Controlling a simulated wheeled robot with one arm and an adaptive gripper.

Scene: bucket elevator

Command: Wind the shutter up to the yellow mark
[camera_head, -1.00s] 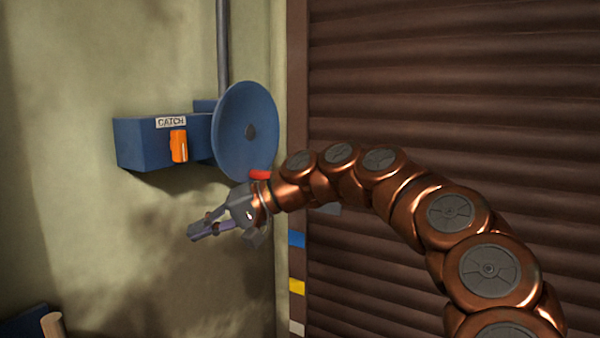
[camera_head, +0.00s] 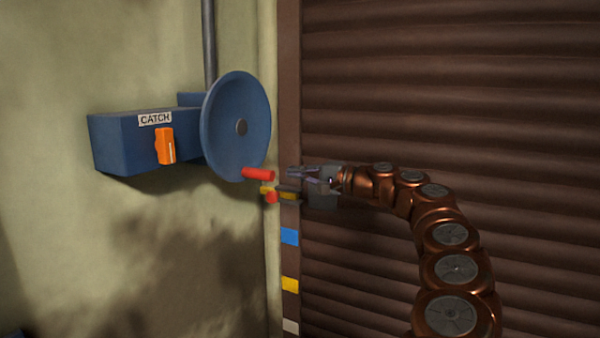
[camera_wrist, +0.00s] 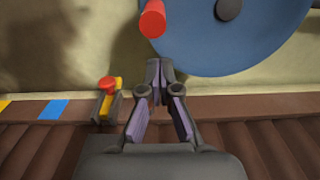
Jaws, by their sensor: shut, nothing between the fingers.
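The brown slatted shutter (camera_head: 450,90) fills the right of the head view. Its edge rail carries a yellow mark (camera_head: 290,284) below a blue mark (camera_head: 290,236). The blue wheel (camera_head: 225,130) is on the wall left of the rail, its red handle (camera_head: 258,174) at the bottom. My gripper (camera_head: 292,178) is right of the handle, in front of the rail, fingers shut and empty. In the wrist view, the fingertips (camera_wrist: 160,68) point toward the red handle (camera_wrist: 152,22), apart from it.
A blue box (camera_head: 125,150) labelled CATCH, with an orange lever (camera_head: 164,146), is on the wall left of the wheel. A grey pipe (camera_head: 208,45) rises above the wheel. The wall below the box is clear.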

